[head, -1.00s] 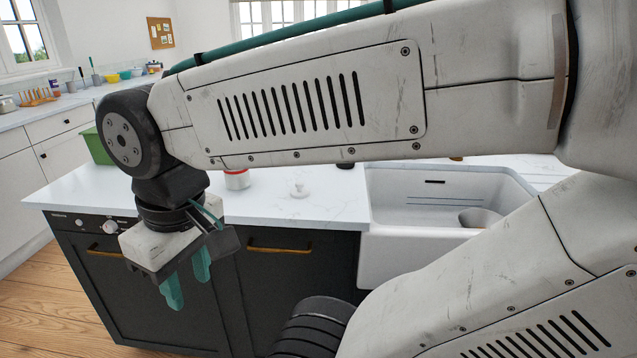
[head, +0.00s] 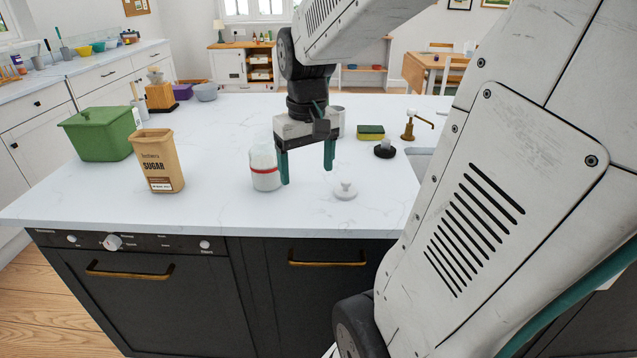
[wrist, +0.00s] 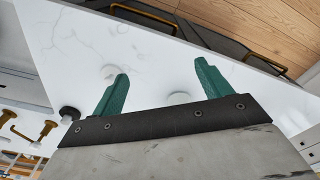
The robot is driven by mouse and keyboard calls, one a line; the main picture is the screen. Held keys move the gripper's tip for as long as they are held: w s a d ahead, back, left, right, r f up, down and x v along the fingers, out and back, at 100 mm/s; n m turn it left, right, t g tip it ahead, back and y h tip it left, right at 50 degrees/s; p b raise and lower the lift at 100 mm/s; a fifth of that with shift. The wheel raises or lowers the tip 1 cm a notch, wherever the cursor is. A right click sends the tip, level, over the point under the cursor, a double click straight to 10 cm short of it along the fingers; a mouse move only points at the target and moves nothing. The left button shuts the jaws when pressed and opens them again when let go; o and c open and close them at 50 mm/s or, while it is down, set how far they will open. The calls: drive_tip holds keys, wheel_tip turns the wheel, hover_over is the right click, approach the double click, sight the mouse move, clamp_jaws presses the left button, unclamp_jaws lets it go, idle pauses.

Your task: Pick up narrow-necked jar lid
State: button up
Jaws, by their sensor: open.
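The lid, a small white disc with a raised knob (head: 345,190), lies on the white counter near its front edge in the head view. The fingers also show in the wrist view (wrist: 158,85). A second pale round shape between the fingers is unclear.
A sugar bag (head: 157,160) and a green bin (head: 100,134) stand at the left. The counter around the lid is clear.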

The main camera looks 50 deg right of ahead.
sight(347, 182)
drive_tip(key=d+f, duration=0.2)
drive_tip(key=d, duration=0.3)
drive_tip(key=d+f+m, duration=0.1)
drive_tip(key=d, duration=0.4)
drive_tip(key=d+f+m, duration=0.1)
drive_tip(key=d+f, duration=0.1)
drive_tip(key=d, duration=0.3)
drive_tip(key=shift+w+f+g, duration=0.3)
drive_tip(key=shift+w, duration=0.05)
drive_tip(key=f, duration=0.7)
drive_tip(key=shift+w+d+f, duration=0.25)
drive_tip(key=shift+w+f, duration=0.1)
drive_tip(key=c, duration=1.1)
